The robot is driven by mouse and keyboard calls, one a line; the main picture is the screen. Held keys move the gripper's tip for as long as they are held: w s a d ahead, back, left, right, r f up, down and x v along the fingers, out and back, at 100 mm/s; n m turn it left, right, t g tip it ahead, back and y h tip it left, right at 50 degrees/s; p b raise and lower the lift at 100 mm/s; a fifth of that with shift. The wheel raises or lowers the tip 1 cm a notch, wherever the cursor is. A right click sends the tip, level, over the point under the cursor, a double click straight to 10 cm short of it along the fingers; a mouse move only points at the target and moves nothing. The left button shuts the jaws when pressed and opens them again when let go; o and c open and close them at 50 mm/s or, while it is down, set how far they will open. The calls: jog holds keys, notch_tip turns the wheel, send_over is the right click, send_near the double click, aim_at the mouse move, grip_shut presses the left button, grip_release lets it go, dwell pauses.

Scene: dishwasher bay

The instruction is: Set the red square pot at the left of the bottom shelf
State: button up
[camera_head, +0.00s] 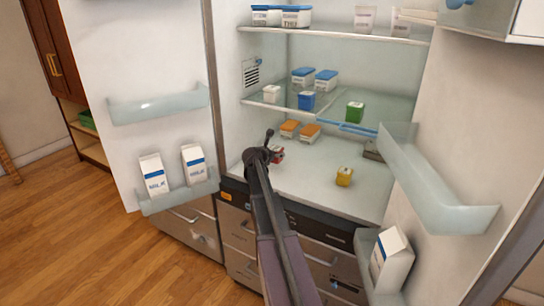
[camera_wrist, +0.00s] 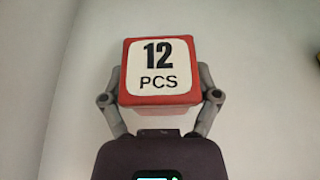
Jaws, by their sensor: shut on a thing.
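The red square pot (camera_head: 278,154) is at the left part of the open fridge's bottom shelf (camera_head: 300,185), partly hidden behind my gripper (camera_head: 270,150). In the wrist view the red pot (camera_wrist: 160,109) shows a white label reading "12 PCS". My gripper (camera_wrist: 160,90) is shut on it, one finger against each side. I cannot tell whether the pot touches the shelf or hangs just above it.
Two orange-lidded boxes (camera_head: 290,128) (camera_head: 310,132) stand behind the pot. A yellow pot (camera_head: 345,177) stands to the right, with clear shelf between. The open left door (camera_head: 140,60) and right door bins (camera_head: 440,190) flank the opening. A glass shelf (camera_head: 330,110) lies above.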

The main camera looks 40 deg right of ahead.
aim_at(272, 147)
jog(key=w+d, duration=0.1)
jog(key=w, duration=0.1)
jog(key=w+d, duration=0.1)
jog(key=w, duration=0.3)
jog(key=shift+d+f, duration=0.3)
jog(key=shift+d, duration=0.1)
jog(key=shift+f+b, duration=0.15)
jog(key=shift+b, duration=0.25)
jog(key=shift+f+b, duration=1.65)
jog(key=shift+f, duration=0.1)
jog(key=o, duration=1.1)
jog(key=shift+r, duration=0.25)
jog(key=p+v, duration=0.4)
jog(key=v, duration=0.8)
jog(key=shift+s+p, duration=0.1)
jog(key=shift+p, duration=0.25)
